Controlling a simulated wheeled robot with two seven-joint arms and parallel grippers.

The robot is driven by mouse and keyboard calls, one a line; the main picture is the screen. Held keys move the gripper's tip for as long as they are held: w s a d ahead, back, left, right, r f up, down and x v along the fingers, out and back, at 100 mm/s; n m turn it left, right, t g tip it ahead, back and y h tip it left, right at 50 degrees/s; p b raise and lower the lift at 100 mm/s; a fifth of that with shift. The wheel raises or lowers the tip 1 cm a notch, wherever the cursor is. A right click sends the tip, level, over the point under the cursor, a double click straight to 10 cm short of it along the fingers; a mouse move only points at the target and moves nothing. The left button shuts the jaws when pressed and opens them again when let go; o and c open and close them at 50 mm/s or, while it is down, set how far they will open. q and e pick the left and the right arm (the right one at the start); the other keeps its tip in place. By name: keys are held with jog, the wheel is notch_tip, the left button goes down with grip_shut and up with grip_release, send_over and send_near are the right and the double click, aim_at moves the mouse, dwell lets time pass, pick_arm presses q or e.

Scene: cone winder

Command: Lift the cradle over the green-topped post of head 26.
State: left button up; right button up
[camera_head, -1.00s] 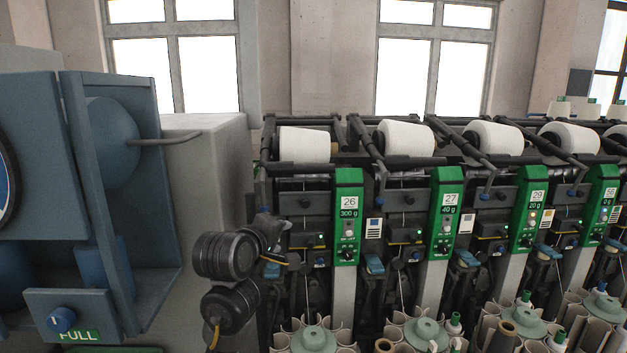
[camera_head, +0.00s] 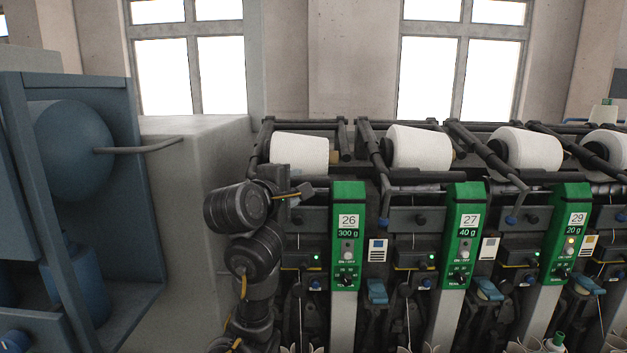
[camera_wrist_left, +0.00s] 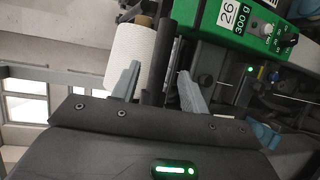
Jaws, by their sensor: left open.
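My left gripper (camera_head: 298,192) is at the left of the post, just below the cone. In the left wrist view, the open fingers (camera_wrist_left: 159,80) stand on either side of a dark bar (camera_wrist_left: 157,60), which looks like part of the cradle. Contact cannot be told. The cone (camera_wrist_left: 130,55) and green post (camera_wrist_left: 235,20) also show there. My right gripper is out of view.
Heads 27 (camera_head: 463,235) and 29 (camera_head: 566,235) stand to the right with their own cones. A grey cabinet (camera_head: 195,220) and a blue machine (camera_head: 80,190) stand on the left, close to my left arm.

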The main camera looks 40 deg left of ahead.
aim_at(311, 181)
pick_arm(q)
jog(key=x, duration=0.8)
jog(key=shift+d+f, duration=0.1)
jog(key=shift+f, duration=0.1)
jog(key=shift+w, duration=0.4)
jog(key=shift+w+a, duration=0.25)
jog(key=shift+w, duration=0.05)
grip_shut()
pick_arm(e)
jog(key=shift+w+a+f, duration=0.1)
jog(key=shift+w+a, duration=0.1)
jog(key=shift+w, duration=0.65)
